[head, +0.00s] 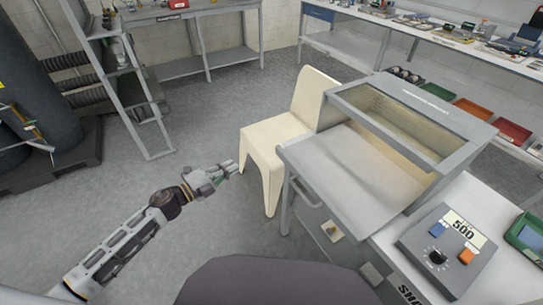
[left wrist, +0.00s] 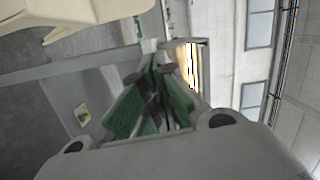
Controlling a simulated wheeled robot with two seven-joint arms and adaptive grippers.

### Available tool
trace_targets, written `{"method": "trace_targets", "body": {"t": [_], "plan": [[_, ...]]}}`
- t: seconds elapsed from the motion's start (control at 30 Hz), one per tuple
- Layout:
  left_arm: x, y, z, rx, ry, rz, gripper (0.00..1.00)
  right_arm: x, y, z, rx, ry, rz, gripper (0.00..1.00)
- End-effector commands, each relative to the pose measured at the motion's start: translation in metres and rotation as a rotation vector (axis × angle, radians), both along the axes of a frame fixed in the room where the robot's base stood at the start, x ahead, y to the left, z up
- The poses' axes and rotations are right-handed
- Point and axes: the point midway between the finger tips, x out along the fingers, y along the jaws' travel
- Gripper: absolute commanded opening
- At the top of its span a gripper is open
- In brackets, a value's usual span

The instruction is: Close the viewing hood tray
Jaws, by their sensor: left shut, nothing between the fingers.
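The viewing hood (head: 430,108) is a grey box with a clear window on the bench at the right in the head view. Its grey tray (head: 345,170) sticks out from the hood's open front toward the left, over the bench edge. My left gripper (head: 232,168) is left of the tray, apart from it, in front of the cream chair. In the left wrist view its green-padded fingers (left wrist: 152,95) are together with nothing between them. Part of the hood's lit inside seems to show beyond the fingers. My right gripper is not in view.
A cream chair (head: 291,120) stands close to the tray's left side. A control box with a "500" display (head: 447,248) sits on the bench to the right of the tray. A metal ladder (head: 128,85) and shelf stand at the back left.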

Motion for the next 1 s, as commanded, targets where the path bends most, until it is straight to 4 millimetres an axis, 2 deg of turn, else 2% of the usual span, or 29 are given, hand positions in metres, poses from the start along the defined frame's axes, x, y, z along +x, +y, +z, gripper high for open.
{"method": "trace_targets", "body": {"t": [0.1,0.43,1.0], "plan": [[-0.011,-0.014,0.006,0.030,-0.039,-0.066,0.00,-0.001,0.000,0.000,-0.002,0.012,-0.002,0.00],[-0.030,-0.029,0.005,0.069,-0.087,-0.179,0.00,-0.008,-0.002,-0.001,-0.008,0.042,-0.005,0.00],[-0.028,-0.032,0.005,0.073,-0.093,-0.180,0.00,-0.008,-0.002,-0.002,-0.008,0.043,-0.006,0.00]]}}
